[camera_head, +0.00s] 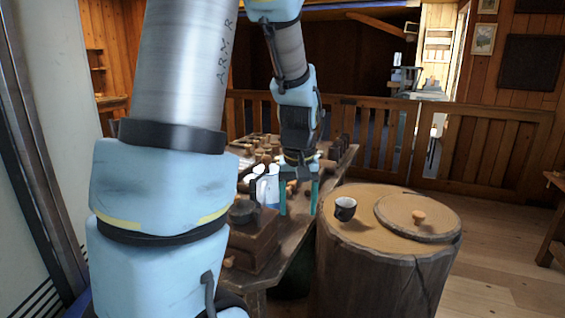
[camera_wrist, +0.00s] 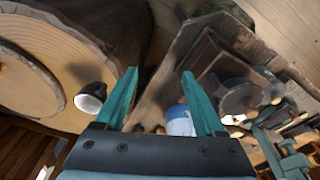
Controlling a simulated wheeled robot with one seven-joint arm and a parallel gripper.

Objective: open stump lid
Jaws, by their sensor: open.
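The wooden stump (camera_head: 375,270) stands upright at the right in the head view. Its round lid (camera_head: 400,232) lies flat on the right part of its top, with a small light knob (camera_head: 419,216) in the middle. In the wrist view the stump (camera_wrist: 110,50) fills the upper left and the lid (camera_wrist: 28,80) shows at the left edge. My gripper (camera_head: 299,200) hangs over the edge of the workbench, left of the stump and apart from the lid. In the wrist view its two teal fingers (camera_wrist: 160,75) are spread with nothing held between them.
A dark cup (camera_head: 345,209) stands on the stump top, left of the lid; it also shows in the wrist view (camera_wrist: 90,97). The cluttered workbench (camera_head: 325,185) lies left of the stump, with a wooden box (camera_head: 250,245) on it. Floor right of the stump is clear.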

